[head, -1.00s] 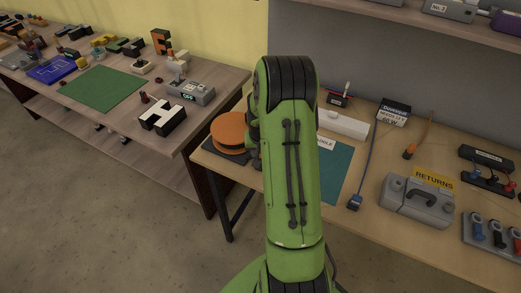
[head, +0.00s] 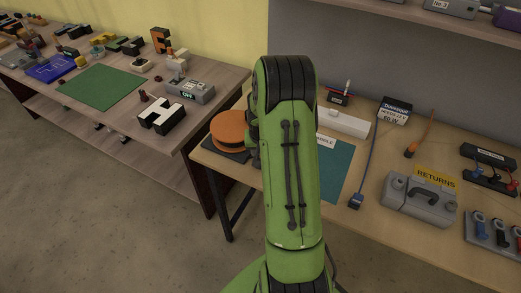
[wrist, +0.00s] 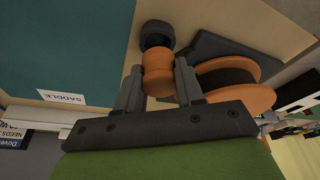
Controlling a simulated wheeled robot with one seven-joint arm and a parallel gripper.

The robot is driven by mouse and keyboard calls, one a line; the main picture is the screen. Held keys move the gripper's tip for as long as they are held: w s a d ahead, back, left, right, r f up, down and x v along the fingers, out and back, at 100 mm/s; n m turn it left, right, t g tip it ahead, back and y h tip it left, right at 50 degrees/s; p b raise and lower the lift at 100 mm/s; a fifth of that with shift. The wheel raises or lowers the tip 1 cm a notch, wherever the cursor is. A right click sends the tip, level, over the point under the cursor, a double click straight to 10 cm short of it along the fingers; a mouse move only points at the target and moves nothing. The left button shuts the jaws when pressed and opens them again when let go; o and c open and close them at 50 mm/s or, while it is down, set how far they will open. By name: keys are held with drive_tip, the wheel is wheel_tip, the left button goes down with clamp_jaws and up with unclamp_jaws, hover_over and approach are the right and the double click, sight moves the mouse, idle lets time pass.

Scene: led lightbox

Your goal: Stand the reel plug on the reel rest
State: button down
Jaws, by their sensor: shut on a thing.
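In the wrist view my gripper (wrist: 158,88) is shut on the reel plug (wrist: 157,72), an orange waisted body with a black round end (wrist: 155,34) pointing away from the fingers. In that view an orange reel with a dark core (wrist: 228,76) is just right of the fingers, beside a dark flat plate (wrist: 205,45), which I take as the reel rest. In the head view the reel (head: 229,127) is at the bench's left end, over the dark plate (head: 216,151). My green arm hides the gripper and plug there.
A teal mat (head: 335,170) and a SADDLE label (wrist: 63,97) are close by. A white block (head: 343,123), a grey case (head: 418,200) and a blue-ended cable (head: 356,201) are further right. A second table with a black-and-white block (head: 161,117) stands left.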

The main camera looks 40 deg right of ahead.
drive_tip(key=shift+f+b, duration=0.1)
drive_tip(key=shift+b, duration=0.2)
idle(0.4)
drive_tip(key=shift+f+b, duration=0.3)
drive_tip(key=shift+f, duration=0.05)
drive_tip(key=shift+f+b, duration=0.7)
drive_tip(key=shift+f, duration=0.05)
drive_tip(key=c, duration=0.6)
unclamp_jaws()
drive_tip(key=shift+r, duration=0.15)
drive_tip(key=shift+p+v, duration=2.3)
drive_tip(key=shift+v, duration=1.65)
